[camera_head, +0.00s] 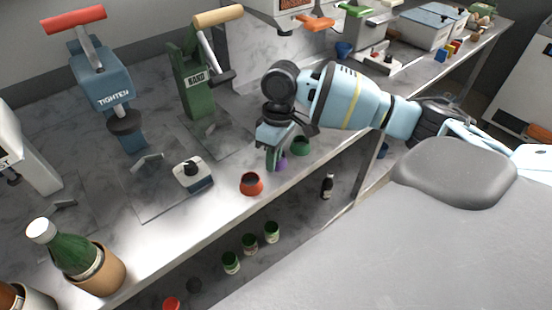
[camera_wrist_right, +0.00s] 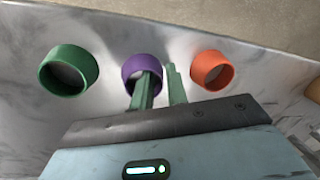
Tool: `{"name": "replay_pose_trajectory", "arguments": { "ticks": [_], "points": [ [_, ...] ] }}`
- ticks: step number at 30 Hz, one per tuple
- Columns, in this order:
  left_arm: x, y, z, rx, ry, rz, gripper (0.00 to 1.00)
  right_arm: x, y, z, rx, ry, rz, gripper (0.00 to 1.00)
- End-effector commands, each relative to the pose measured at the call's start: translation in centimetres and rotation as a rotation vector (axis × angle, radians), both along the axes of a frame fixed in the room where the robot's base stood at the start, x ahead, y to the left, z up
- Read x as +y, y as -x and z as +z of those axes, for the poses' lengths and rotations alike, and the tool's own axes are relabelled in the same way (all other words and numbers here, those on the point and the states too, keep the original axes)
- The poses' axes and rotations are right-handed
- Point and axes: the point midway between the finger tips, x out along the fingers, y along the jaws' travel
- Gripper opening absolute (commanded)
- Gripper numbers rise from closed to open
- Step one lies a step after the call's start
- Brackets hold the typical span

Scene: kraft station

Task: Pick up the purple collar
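The purple collar (camera_wrist_right: 143,66) is a short open ring standing on the marble counter. It sits between a green collar (camera_wrist_right: 69,70) and an orange-red collar (camera_wrist_right: 212,70) in the right wrist view. In the head view the purple collar (camera_head: 283,164) is partly hidden behind my right gripper (camera_head: 273,162). The right gripper's two green fingers (camera_wrist_right: 160,75) are a little apart. One finger overlaps the collar's opening and the other is just beside its right edge. Whether they touch the collar is unclear. My left gripper is not in view.
The green collar (camera_head: 300,147) and orange-red collar (camera_head: 251,184) stand close on either side along the counter's front edge. A white-and-dark device (camera_head: 192,173), a green press (camera_head: 193,85) and a blue press (camera_head: 104,85) stand behind. Small jars (camera_head: 250,244) sit on the lower shelf.

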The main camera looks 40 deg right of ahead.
Motion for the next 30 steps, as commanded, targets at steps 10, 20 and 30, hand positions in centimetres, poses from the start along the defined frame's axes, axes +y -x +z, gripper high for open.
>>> {"name": "replay_pose_trajectory", "arguments": {
  "ticks": [10, 20, 30],
  "points": [
    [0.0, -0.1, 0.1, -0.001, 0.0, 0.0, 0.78, 0.0, 0.0, -0.1, 0.0, 0.001, 0.0, 0.03],
    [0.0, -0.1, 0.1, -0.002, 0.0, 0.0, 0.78, 0.0, 0.0, -0.1, 0.0, 0.0, 0.0, 0.0],
    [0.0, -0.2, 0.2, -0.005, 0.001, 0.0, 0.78, 0.0, 0.0, 0.9, -0.002, 0.0, 0.001, 0.0]
  ]
}}
